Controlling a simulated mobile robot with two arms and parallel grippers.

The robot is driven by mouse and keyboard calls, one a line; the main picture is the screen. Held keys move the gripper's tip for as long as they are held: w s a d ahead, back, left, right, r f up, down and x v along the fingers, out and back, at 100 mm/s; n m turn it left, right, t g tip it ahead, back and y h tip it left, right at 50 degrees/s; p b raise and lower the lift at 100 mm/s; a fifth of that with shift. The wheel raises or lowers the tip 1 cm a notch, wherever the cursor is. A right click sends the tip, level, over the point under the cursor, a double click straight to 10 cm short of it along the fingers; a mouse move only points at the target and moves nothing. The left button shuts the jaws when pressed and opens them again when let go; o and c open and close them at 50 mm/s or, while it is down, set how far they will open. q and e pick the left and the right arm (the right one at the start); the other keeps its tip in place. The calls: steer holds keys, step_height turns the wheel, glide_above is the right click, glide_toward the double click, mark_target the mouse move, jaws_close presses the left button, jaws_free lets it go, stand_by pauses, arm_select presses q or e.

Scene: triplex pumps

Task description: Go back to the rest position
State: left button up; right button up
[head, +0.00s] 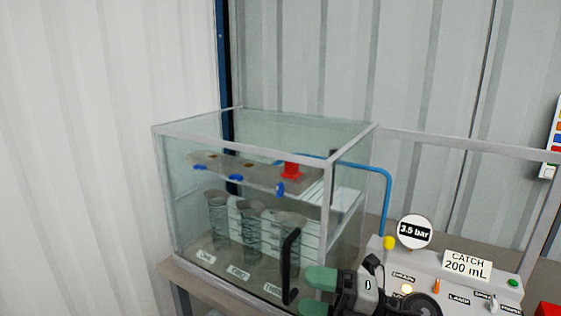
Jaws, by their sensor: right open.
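My right gripper (316,292) shows at the bottom centre, its two green fingertips apart and nothing between them. It is in front of the lower right corner of the glass case (249,125), close to the black handle (290,266). I cannot tell whether it touches the handle. Part of my right arm covers the lower left of the control panel (478,284). My left gripper is not in the view.
Inside the case are several clear cylinders (250,222) with labels, and a rail with blue knobs (235,178) and a red part (292,170). A blue tube (388,200) runs out to the panel. A gauge (414,232) reads 3.5 bar; a sign (467,264) reads CATCH 200 mL.

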steer(key=d+f+m+t+h, duration=0.4)
steer(key=d+m+t+h, duration=0.3)
steer(key=m, duration=0.6)
steer(key=d+f+m+t+h, duration=0.35)
steer(key=m+t+h, duration=0.45)
steer(key=m, duration=0.5)
steer(key=s+d+f+m+g+h, duration=0.4)
steer(key=s+f+g+h, duration=0.15)
steer(key=f, duration=0.25)
steer(key=s+f+m+g+y, duration=0.1)
steer(key=s+f+g, duration=0.4)
steer(key=s, duration=0.3)
steer(key=s+f+m+g+y, duration=0.1)
steer(key=s+f+g, duration=0.4)
steer(key=s, duration=0.4)
step_height(320, 180, down, 28)
steer(key=s+g, duration=0.2)
steer(key=s+d+f+g, duration=0.1)
steer(key=s+d+f, duration=0.2)
steer(key=s+f, duration=1.1)
steer(key=shift+s+d+n, duration=0.2)
steer(key=shift+s+n, duration=0.2)
steer(key=shift+s, duration=0.25)
